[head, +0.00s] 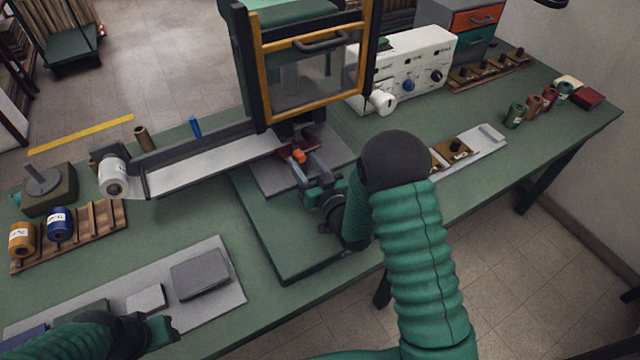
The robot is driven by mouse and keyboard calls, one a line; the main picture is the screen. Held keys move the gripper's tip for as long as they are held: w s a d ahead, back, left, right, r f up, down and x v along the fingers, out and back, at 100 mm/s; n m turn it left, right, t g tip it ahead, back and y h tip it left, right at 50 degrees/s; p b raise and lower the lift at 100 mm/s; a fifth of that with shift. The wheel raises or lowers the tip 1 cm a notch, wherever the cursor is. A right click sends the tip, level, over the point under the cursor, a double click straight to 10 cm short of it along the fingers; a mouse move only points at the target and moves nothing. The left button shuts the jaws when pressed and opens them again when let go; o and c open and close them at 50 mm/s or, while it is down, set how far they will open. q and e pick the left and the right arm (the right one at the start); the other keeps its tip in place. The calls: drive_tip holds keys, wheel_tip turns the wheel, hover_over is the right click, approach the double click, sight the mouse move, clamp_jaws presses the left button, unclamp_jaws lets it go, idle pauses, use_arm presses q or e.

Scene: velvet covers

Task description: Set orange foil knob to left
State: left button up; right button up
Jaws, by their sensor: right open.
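A small orange piece (299,156), which looks like the orange knob, sits at the front of the press under its guard. Which way it is set is too small to tell. My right gripper (303,163) is open, its fingers reaching toward the orange piece from the front right. Whether they touch it I cannot tell. My arm hides part of the press front. My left gripper (168,330) is at the lower left over the front of the bench, far from the press; its fingers are unclear.
The yellow-framed guard (318,35) stands above the orange piece. A foil roll (113,176) and long rail (205,155) lie left. A white control box (413,65) with knobs stands behind right. A grey board (225,255) with pads lies front left.

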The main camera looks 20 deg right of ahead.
use_arm(q)
drive_tip(key=shift+f+b, duration=0.5)
use_arm(e)
drive_tip(key=s, duration=1.1)
drive_tip(key=shift+d, duration=0.4)
